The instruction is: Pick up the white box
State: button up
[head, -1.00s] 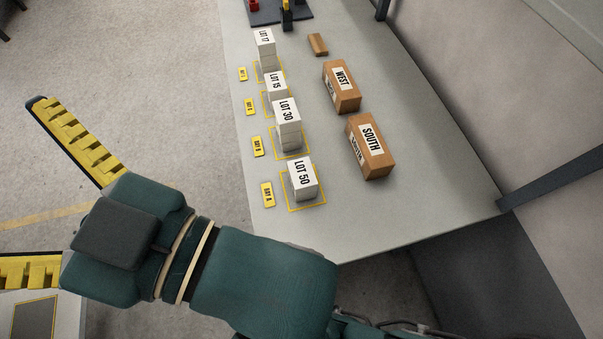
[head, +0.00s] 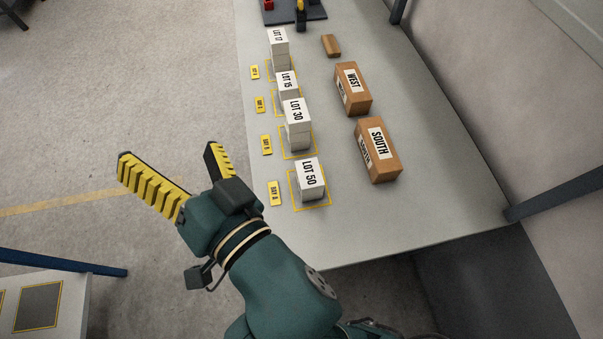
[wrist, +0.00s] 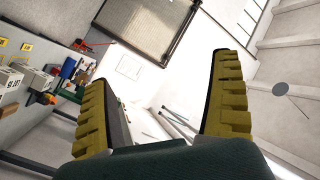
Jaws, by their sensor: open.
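Several white boxes stand in a column on the grey table. The nearest is the LOT 50 box (head: 311,180). Behind it are the LOT 30 box (head: 297,125), the LOT 15 box (head: 287,84) and the LOT 17 box (head: 279,46). The LOT 30 and LOT 17 boxes each look stacked on another white box. My gripper (head: 168,165) is open and empty, left of the table's edge and apart from all the boxes. In the wrist view its two yellow fingers (wrist: 164,85) are spread, with white boxes small at the far left.
Brown cartons marked SOUTH (head: 379,150) and WEST (head: 353,89) stand right of the white boxes. A small brown block (head: 331,46) lies farther back. Yellow bay tags (head: 275,193) line the left edge of the grey table (head: 400,222). Another bench (head: 72,300) is at lower left.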

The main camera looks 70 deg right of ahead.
jog(key=s+d+f+m+g+h, duration=0.25)
jog(key=s+f+g, duration=0.45)
jog(key=f, duration=0.6)
jog(key=n+g+p, duration=0.2)
jog(key=n, duration=0.2)
send_near(309, 177)
jog(key=shift+h, duration=0.25)
jog(key=d+f, duration=0.1)
jog(key=w+d+f, duration=0.1)
jog(key=d, duration=0.1)
jog(key=w+d+f+b, duration=0.1)
jog(key=shift+w+d+f, duration=0.15)
jog(key=shift+d+f, duration=0.1)
jog(key=shift+f, duration=0.1)
jog(key=x, duration=0.6)
jog(key=shift+a+f, duration=0.15)
jog(key=shift+f, duration=0.1)
jog(key=c, duration=1.1)
jog(key=shift+c, duration=1.2)
